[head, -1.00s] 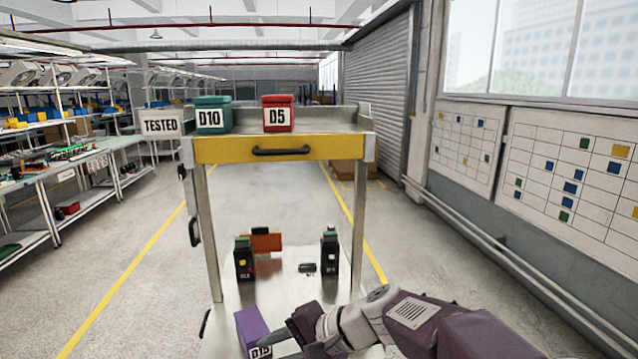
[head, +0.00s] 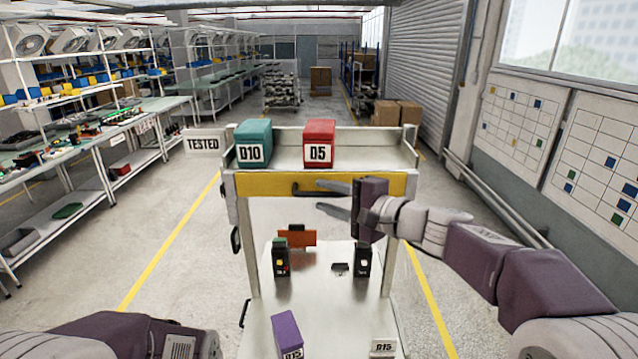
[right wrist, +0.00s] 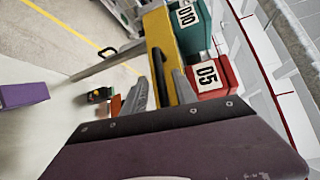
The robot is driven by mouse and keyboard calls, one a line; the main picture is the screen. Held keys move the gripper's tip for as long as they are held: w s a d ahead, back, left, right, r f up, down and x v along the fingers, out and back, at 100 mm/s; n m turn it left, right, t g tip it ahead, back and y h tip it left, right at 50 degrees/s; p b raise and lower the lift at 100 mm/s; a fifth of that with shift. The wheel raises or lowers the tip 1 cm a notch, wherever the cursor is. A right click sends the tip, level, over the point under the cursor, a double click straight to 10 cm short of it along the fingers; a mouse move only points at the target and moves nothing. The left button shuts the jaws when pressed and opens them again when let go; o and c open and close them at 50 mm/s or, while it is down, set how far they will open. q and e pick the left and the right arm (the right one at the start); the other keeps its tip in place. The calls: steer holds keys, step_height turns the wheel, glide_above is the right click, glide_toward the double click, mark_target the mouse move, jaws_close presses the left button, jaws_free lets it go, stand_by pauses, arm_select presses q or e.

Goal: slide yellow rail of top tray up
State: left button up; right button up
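The yellow rail (head: 270,185) runs along the front of the cart's top tray (head: 290,158), with a black handle (head: 302,190) on its face. My right gripper (head: 322,199) is in front of the rail near the handle, its fingers open and pointing left in the head view. In the right wrist view the handle (right wrist: 158,72) shows between the two spread fingers, with the yellow rail (right wrist: 170,45) behind it. I cannot tell whether the fingers touch the handle. My left arm shows at the bottom left; its gripper is out of view.
A teal D10 box (head: 254,143) and a red D5 box (head: 320,143) stand on the top tray. Below are two dark breakers (head: 281,258) (head: 363,260), an orange block (head: 297,238) and a purple box (head: 287,333). A TESTED sign (head: 204,143) is at the left.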

steer(key=shift+x, duration=0.85)
steer(key=shift+w+a+r+p, duration=0.1)
steer(key=shift+a+p, duration=0.25)
steer(key=shift+p, duration=0.05)
steer(key=shift+a, duration=0.3)
steer(key=shift+d, duration=0.15)
jaws_close()
